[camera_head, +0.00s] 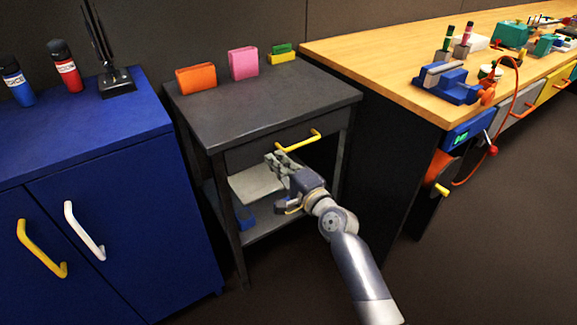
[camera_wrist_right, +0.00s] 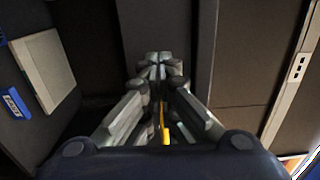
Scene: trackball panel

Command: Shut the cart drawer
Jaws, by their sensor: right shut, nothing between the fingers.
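The dark grey cart (camera_head: 220,122) stands between a blue cabinet and a wooden workbench. Its drawer (camera_head: 257,148) is under the top and has a yellow bar handle (camera_head: 300,141). The drawer front looks close to the cart frame; I cannot tell whether a small gap is left. My right gripper (camera_head: 276,159) is at the drawer front, just below and left of the handle's left end. Its fingers (camera_wrist_right: 159,64) are shut and empty. A yellow strip shows behind the fingers in the wrist view. Contact with the drawer is unclear. My left gripper is not in view.
Orange (camera_head: 196,79), pink (camera_head: 243,62) and green-yellow (camera_head: 282,54) items stand on the cart top. A pale box (camera_head: 256,182) and a blue item (camera_head: 246,218) are on the lower shelf. The blue cabinet (camera_head: 120,200) and workbench (camera_head: 385,82) flank the cart. The floor in front is clear.

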